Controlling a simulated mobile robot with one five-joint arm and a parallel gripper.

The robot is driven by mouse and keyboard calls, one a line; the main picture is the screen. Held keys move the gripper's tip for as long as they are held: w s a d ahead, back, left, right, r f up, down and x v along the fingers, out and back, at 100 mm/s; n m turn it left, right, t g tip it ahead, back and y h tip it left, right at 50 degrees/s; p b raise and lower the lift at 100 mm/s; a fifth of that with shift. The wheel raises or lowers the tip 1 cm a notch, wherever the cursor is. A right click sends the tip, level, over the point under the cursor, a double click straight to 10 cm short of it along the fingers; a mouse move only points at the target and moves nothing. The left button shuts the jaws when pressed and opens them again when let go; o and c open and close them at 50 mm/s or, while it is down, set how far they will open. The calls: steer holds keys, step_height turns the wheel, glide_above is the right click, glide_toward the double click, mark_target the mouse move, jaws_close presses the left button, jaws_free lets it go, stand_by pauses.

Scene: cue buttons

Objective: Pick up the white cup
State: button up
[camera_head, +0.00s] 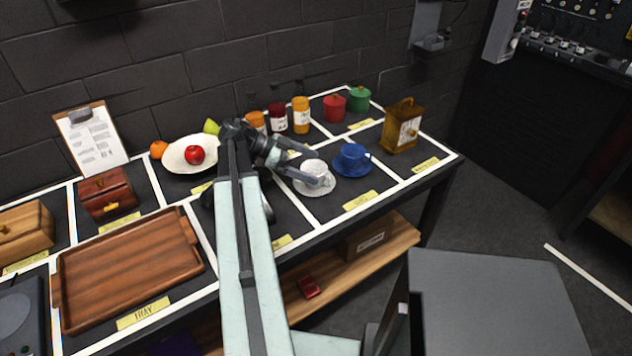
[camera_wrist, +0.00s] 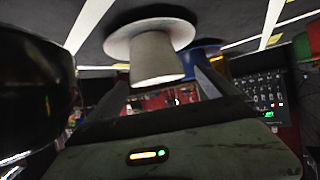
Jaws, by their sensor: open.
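The white cup (camera_head: 314,168) stands upright on a white saucer (camera_head: 313,190) on the table, left of a blue cup. My gripper (camera_head: 317,167) is open at the cup, with one finger on its far side and one on its near side. In the wrist view the white cup (camera_wrist: 156,58) appears upside down under its saucer (camera_wrist: 118,40), between the two open fingers (camera_wrist: 160,92). I cannot tell whether either finger touches the cup.
The blue cup (camera_head: 352,153) on a blue saucer is close on the right. A white plate (camera_head: 175,155) with a red apple and a wooden tray (camera_head: 125,270) lie left of my arm.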

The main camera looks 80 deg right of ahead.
mark_target(326, 170)
steer(key=b+x, duration=0.2)
steer(key=x, duration=0.3)
steer(key=shift+s+a+f, duration=0.1)
steer(key=shift+s+f, duration=0.1)
steer(key=shift+s, duration=0.2)
steer(key=shift+r, duration=0.15)
steer(key=c, duration=1.6)
step_height(326, 170, up, 10)
steer(key=p, duration=1)
